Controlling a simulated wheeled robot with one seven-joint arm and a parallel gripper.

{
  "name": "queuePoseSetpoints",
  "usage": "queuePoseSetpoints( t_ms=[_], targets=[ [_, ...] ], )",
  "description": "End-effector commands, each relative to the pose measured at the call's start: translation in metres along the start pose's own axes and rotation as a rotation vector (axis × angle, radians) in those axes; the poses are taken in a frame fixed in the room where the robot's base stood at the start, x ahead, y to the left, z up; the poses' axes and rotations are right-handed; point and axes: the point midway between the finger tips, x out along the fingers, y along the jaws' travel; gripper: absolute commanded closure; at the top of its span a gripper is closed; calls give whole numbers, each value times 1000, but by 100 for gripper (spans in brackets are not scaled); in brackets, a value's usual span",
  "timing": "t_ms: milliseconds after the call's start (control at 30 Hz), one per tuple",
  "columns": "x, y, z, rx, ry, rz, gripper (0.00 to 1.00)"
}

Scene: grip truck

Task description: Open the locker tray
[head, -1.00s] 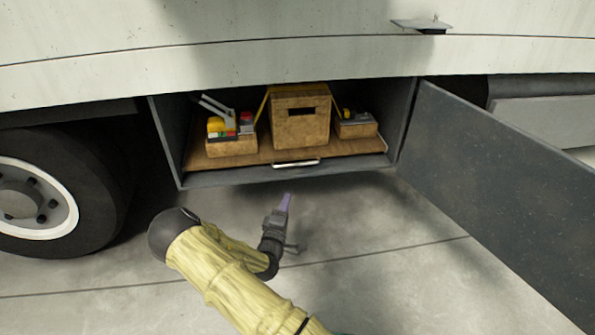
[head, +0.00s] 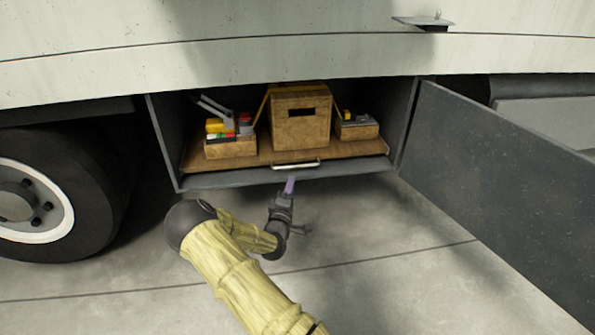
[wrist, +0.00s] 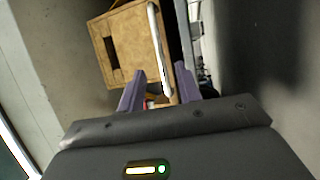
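The locker tray (head: 235,162) is a flat brown board inside the open locker under the truck body. Its light metal handle (head: 296,165) sits at the middle of the front edge. My gripper (head: 290,184) is just below and in front of the handle in the head view, apart from it. In the wrist view my gripper (wrist: 159,82) has its two purple fingers spread, with nothing held. The pale handle bar (wrist: 157,45) runs lengthwise between and beyond the fingertips there. The wrist view does not clearly show how deep the handle lies.
On the tray stand a cardboard box (head: 301,120) with a slot and smaller boxes of tools, left (head: 231,147) and right (head: 357,130). The locker door (head: 490,180) hangs open at right. A wheel (head: 40,200) is at left. The floor in front is clear.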

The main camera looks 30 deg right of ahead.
Motion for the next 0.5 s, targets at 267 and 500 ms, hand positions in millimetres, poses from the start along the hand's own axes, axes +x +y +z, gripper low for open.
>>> queuePoseSetpoints(
  t_ms=[267, 500],
  targets=[
    [50, -3, 2, 1, -2, 4, 66],
    [88, -2, 1, 2, -1, 3, 66]
  ],
)
